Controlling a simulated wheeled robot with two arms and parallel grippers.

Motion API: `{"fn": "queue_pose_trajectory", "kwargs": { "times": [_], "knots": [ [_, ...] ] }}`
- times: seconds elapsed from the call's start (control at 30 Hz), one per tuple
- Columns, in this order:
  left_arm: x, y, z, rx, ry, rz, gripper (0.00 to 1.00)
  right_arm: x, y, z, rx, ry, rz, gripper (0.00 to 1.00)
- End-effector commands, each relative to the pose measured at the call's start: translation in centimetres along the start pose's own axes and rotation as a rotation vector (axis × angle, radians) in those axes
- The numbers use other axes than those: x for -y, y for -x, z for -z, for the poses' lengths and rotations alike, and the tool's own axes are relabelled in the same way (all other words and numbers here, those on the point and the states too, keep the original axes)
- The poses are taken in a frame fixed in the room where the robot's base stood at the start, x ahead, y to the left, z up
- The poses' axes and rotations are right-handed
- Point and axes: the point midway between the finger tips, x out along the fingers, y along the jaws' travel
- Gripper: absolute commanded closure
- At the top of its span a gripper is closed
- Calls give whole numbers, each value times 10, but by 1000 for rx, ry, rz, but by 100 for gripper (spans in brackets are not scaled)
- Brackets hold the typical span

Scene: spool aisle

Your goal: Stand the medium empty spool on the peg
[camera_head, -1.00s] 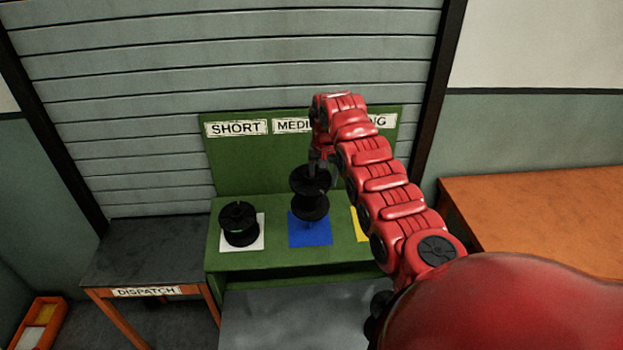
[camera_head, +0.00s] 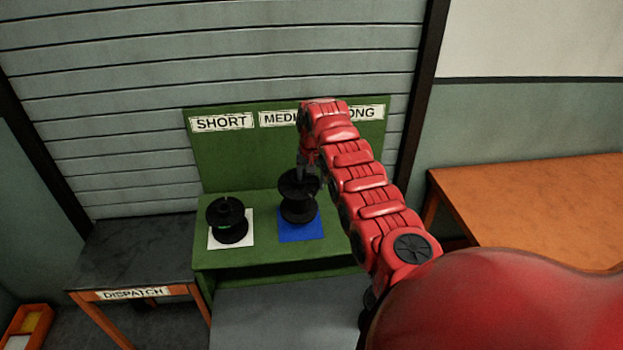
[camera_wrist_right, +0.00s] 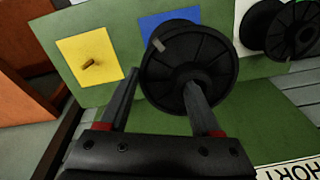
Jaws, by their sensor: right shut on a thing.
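The medium empty spool (camera_head: 299,189) is black with two wide flanges. It stands upright over the blue square (camera_head: 314,230) under the MEDIUM sign. Its lower flange is at or close to the blue square; I cannot tell whether it touches. My right gripper (camera_head: 305,174) is shut on its upper flange. In the right wrist view the spool (camera_wrist_right: 176,60) is between the fingers of my gripper (camera_wrist_right: 162,82), the right finger reaching inside the rim. The medium peg is hidden by the spool. My left gripper is not in view.
Another black spool (camera_head: 227,222) stands on the white square (camera_head: 216,243) at left. A bare peg (camera_wrist_right: 90,63) sticks out of the yellow square (camera_wrist_right: 72,48). The green bench (camera_head: 240,262) has a signed back panel. A dispatch table (camera_head: 135,250) and an orange table (camera_head: 540,205) flank it.

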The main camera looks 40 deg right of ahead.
Motion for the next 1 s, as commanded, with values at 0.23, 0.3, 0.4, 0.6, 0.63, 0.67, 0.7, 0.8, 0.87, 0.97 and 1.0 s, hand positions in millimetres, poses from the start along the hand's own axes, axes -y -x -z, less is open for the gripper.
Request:
{"fn": "queue_pose_trajectory", "kwargs": {
  "times": [0.23, 0.3, 0.4, 0.6, 0.63, 0.67, 0.7, 0.8, 0.87, 0.97, 1.0],
  "knots": [
    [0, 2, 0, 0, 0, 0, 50, 0, -4, 1, -3, -1, 1, 100],
    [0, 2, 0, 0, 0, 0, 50, 0, -4, 1, -3, -1, 1, 100],
    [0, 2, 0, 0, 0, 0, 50, 0, -4, 1, -2, 0, 1, 100],
    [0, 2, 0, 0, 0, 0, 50, 0, -4, 1, -2, 0, 1, 100],
    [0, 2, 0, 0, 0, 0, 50, 0, -4, 1, -2, 0, 1, 100],
    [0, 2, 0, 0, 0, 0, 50, 0, -4, 1, -2, 0, 0, 100],
    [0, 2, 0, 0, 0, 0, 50, 0, -4, 1, -2, 0, 1, 100],
    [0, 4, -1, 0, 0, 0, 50, 0, -5, 0, -2, 0, 1, 100],
    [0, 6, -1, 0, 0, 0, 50, 0, -6, 0, -2, 0, 1, 100],
    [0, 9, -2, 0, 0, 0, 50, 0, -6, 0, -1, 0, 1, 100],
    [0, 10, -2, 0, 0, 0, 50, 0, -6, 0, -2, 0, 1, 100]
  ]
}}
